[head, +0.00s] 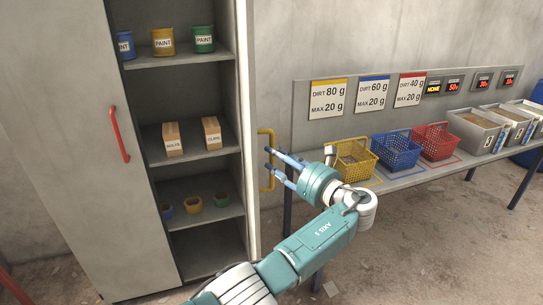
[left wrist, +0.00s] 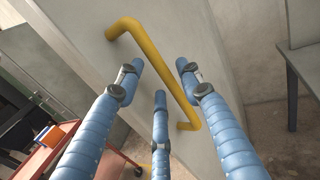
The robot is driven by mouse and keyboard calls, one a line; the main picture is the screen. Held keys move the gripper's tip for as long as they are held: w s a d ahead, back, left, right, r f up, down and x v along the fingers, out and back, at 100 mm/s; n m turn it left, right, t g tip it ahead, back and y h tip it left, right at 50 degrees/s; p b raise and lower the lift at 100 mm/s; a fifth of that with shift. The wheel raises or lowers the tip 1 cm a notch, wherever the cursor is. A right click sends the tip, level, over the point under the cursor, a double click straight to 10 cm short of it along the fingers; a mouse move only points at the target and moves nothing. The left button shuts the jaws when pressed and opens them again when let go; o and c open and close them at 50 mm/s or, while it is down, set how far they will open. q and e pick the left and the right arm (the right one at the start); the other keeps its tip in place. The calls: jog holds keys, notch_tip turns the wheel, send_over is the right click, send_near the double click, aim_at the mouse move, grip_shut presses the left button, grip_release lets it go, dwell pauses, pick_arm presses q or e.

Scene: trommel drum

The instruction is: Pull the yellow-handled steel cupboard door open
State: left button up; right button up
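The steel cupboard's yellow-handled door (head: 251,60) stands swung out, seen nearly edge-on in the head view, and the shelves show beside it. Its yellow bar handle (head: 265,160) is on the right side of the door. My left gripper (head: 271,162) is at the handle with its blue fingers spread. In the left wrist view the handle (left wrist: 155,65) runs diagonally across the grey door panel (left wrist: 205,45), between the spread fingertips (left wrist: 160,80). The fingers do not look closed on it; contact is hard to tell. My right gripper is out of view.
The red-handled door (head: 60,150) covers the cupboard's left side. A bench (head: 400,180) with yellow, blue and red baskets stands at right. A reddish cart (left wrist: 60,150) shows in the wrist view.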

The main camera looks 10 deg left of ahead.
pick_arm(q)
jog(key=v, duration=0.4)
jog(key=shift+s+d, duration=0.2)
jog(key=shift+d, duration=0.1)
